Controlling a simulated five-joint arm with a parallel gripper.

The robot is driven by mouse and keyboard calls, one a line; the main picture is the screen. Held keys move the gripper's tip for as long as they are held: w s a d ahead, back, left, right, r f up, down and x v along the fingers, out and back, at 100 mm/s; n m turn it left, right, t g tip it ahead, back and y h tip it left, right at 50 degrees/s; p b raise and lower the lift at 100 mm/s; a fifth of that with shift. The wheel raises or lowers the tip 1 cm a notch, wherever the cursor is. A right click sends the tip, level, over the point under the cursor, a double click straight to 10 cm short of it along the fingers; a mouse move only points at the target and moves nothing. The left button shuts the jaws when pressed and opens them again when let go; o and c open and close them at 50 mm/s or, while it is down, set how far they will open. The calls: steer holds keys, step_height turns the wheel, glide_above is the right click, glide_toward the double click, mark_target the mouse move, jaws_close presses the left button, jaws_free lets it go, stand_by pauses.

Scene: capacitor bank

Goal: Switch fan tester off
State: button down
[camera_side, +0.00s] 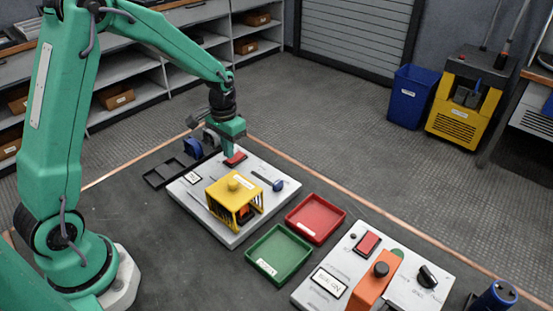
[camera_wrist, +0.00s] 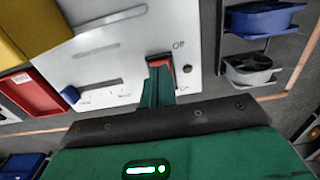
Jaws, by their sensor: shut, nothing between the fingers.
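A pale panel (camera_side: 264,170), apparently the fan tester, carries a yellow cage (camera_side: 225,190), a slider with a dark blue knob (camera_side: 277,185) and a red rocker switch (camera_side: 237,159). My gripper (camera_side: 231,151) points down at the rocker. In the wrist view its closed green fingers (camera_wrist: 157,82) overlap the lower left part of the red rocker (camera_wrist: 161,62); nothing is held between them. An "Off" label is printed just above the rocker there. The fingers hide part of the rocker, so I cannot tell its tilt or whether they touch it.
A red tray (camera_side: 315,218) and a green tray (camera_side: 279,254) lie in front. A second panel (camera_side: 338,262) at right has an orange part (camera_side: 374,285) and another red rocker (camera_side: 367,243).

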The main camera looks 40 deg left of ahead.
mark_target(229, 161)
steer(key=shift+f, duration=0.9)
stand_by(0.8)
steer(key=shift+r, duration=3.55)
steer(key=s+d+r+t, duration=0.2)
steer(key=s+d+r, duration=0.1)
steer(key=s+r, duration=0.4)
steer(key=s+d+r+t, duration=0.3)
steer(key=s+r, duration=0.3)
steer(key=s, duration=0.7)
steer(key=shift+s+d+r+t, duration=0.25)
steer(key=shift+s+r+t, duration=0.05)
steer(key=shift+s+r, duration=0.05)
